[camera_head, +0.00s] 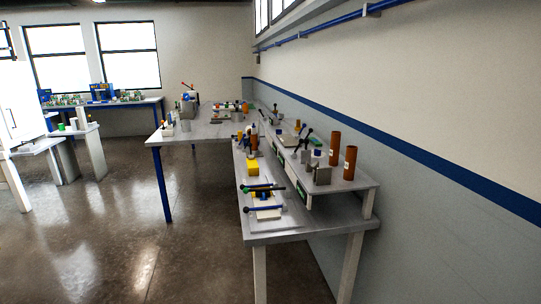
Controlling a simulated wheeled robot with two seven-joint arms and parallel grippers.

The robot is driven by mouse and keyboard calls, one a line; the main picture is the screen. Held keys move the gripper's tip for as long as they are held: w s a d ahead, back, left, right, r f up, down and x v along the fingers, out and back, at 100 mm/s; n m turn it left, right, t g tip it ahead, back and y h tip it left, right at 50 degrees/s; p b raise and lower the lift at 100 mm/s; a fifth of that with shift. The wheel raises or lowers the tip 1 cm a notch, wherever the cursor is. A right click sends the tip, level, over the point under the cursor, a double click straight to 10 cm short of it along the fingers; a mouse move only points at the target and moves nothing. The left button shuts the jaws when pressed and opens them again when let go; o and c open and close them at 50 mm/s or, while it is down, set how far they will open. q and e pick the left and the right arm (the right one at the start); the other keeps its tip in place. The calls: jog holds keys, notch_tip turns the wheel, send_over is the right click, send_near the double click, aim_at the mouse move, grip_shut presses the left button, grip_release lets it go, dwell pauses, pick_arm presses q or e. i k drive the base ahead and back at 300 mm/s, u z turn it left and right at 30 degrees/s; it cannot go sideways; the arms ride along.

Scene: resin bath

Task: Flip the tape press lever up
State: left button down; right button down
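Several devices with levers stand on the benches, and I cannot tell for certain which is the tape press. At the near end of the right bench (285,238), a low fixture (262,213) has a dark bar with a green end (263,187) and a blue bar (266,208), both lying about level. Farther back, a grey device (187,107) on the far table carries a dark lever with a red tip (188,86). Small dark-handled devices also stand midway along the right bench. Neither of my grippers is in view.
Two brown cylinders (350,163) and grey blocks (322,175) stand on the raised shelf (352,184) by the right wall. White stands (92,150) are at the left. The floor (150,235) between is clear.

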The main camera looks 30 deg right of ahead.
aim_at(259, 192)
jog(key=i, duration=2.65)
jog(key=z, duration=1.6)
jog(key=k, duration=0.65)
jog(key=z, duration=0.05)
